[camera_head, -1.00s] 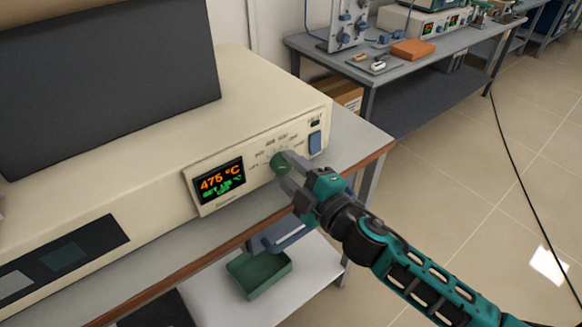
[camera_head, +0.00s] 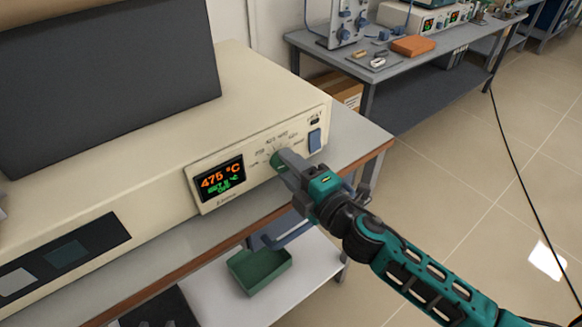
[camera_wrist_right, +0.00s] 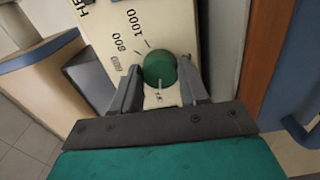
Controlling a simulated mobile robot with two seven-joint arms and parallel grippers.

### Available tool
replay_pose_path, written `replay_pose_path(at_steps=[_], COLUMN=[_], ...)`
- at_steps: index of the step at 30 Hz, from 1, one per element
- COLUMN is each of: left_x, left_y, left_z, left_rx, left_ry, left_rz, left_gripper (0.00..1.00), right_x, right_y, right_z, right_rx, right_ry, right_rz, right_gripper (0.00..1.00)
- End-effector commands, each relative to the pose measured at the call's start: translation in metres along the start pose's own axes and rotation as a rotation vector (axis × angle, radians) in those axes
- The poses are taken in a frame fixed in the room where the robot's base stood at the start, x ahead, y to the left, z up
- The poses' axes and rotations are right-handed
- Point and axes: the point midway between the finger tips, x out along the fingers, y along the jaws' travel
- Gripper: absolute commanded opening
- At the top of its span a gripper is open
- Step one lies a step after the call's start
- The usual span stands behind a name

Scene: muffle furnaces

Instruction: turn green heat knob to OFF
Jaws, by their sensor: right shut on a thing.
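The green heat knob (camera_head: 277,160) is on the control panel (camera_head: 240,195) of a cream muffle furnace (camera_head: 160,165). My right gripper (camera_head: 284,162) is at the panel with its fingers around the knob, shut on it. In the right wrist view the round green knob (camera_wrist_right: 160,70) sits between the two grey fingers (camera_wrist_right: 160,90). A pale mark on the knob points toward the bottom of that view. The numbers 600, 800 and 1000 show on the dial beside it. The display (camera_head: 220,182) reads 475 °C in orange, with smaller green text below. My left gripper is not in view.
A blue switch (camera_head: 315,140) is right of the knob on the panel. The furnace stands on a grey bench (camera_head: 357,137) with a brown edge. A green tray (camera_head: 262,272) is on the shelf below. Open floor lies to the right.

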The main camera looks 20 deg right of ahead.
Motion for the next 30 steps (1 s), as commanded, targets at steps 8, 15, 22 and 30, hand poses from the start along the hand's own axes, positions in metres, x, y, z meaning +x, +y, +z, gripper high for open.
replay_pose_path(at_steps=[8,15,22,30], left_x=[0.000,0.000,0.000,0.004], left_y=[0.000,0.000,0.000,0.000], left_z=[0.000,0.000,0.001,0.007], left_rx=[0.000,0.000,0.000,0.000], left_ry=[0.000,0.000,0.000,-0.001], left_rz=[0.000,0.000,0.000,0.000], left_gripper=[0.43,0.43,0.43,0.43], right_x=[0.000,0.000,-0.003,-0.036], right_y=[0.000,0.000,-0.001,-0.003], right_z=[0.000,0.000,0.000,0.000], right_rx=[-0.004,-0.002,-0.001,0.001], right_ry=[0.000,0.000,0.000,0.000], right_rz=[0.000,0.000,-0.001,-0.003], right_gripper=[0.53,0.69,0.69,0.69])
